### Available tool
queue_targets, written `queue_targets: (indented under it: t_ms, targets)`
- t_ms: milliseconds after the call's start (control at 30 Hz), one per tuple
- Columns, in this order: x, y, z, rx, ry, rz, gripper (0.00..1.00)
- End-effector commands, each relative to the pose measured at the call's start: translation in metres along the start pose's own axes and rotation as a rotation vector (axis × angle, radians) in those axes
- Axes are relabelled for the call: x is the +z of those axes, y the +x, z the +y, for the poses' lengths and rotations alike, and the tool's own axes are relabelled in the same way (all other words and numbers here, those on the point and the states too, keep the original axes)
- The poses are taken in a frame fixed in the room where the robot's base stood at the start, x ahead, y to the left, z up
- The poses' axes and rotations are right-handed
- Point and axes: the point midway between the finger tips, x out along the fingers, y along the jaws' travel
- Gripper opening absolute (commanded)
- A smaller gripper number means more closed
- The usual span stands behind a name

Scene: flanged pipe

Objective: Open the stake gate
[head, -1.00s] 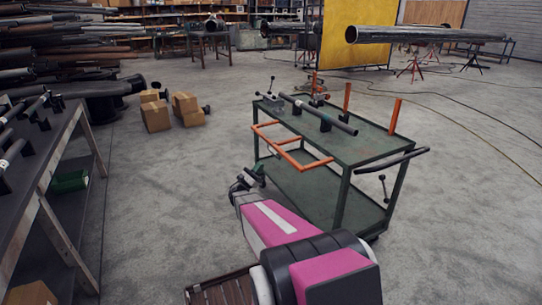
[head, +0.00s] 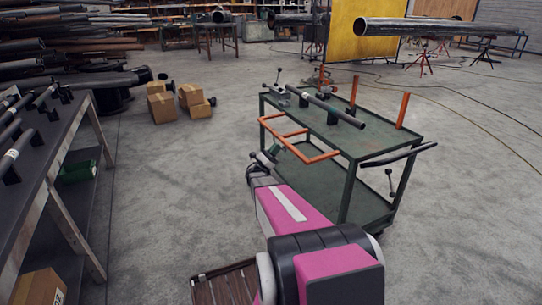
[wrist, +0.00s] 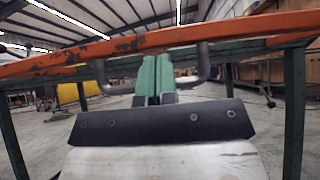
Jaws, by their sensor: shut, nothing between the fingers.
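The stake gate (head: 285,141) is an orange bar frame on the near left long side of the green cart (head: 366,143). It juts out from the cart's side near the top deck. In the wrist view its worn orange bar (wrist: 140,43) crosses the upper part of the picture, with grey metal loops below it. My gripper (head: 269,156) is just outside and below the gate's outer bar. In the wrist view the green fingers (wrist: 155,75) are pressed together and empty, their tips near the underside of the bar. I cannot tell whether they touch it.
Orange upright stakes (head: 403,110) stand on the cart. A dark pipe (head: 333,110) lies on its top deck, and a black handle (head: 398,156) sticks out at the right. A workbench (head: 60,135) stands at the left and cardboard boxes (head: 161,106) behind. Floor between is clear.

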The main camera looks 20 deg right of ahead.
Motion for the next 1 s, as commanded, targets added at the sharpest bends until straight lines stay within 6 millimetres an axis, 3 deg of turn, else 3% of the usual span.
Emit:
queue_targets:
  t_ms: [200, 1000]
  targets:
    - [0.0, 0.01, 0.0, 0.0, 0.001, 0.0, 0.0]
    - [0.009, 0.017, -0.001, -0.001, 0.001, 0.114, 0.0]
